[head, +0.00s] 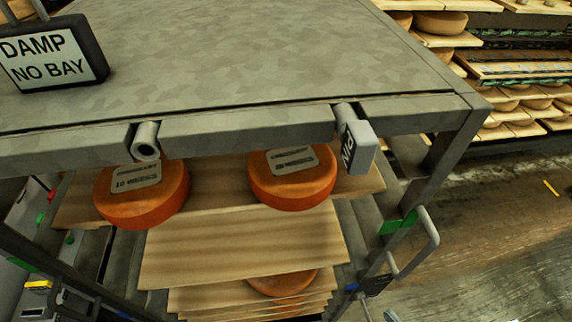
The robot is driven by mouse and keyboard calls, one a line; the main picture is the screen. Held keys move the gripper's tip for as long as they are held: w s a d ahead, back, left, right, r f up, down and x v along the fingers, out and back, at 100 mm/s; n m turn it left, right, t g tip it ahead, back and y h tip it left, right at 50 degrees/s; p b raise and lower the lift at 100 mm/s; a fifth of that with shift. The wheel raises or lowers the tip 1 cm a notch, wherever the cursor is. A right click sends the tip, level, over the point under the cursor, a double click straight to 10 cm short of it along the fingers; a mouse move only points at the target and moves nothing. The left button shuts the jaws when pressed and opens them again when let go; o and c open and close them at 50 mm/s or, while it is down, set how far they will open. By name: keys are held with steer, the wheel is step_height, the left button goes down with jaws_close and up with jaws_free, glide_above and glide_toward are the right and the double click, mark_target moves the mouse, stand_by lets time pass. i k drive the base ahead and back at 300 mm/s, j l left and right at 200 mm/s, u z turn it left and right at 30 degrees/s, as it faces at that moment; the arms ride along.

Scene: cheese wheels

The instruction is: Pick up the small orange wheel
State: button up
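Several orange cheese wheels sit on wooden boards in a grey metal rack. The left orange wheel (140,207) has a pale label reading about "10" and lies flat on the top board, partly under the rack's top edge. The right orange wheel (292,190) also has a pale label and looks slightly smaller, but I cannot tell for certain which is the small one. A lower orange wheel (283,284) is mostly hidden by the board above it. My gripper is not in view.
The grey rack top (240,60) overhangs the wheels. A "DAMP NO BAY" sign (55,62) stands on it. A "PIN" tag (360,148) hangs at its front edge. A metal handle (429,240) juts out at right. An empty board (240,255) lies below. Open floor (500,230) is at right.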

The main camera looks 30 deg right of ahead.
mark_target(296, 178)
steer(key=j+z, duration=0.25)
steer(key=j, duration=2.55)
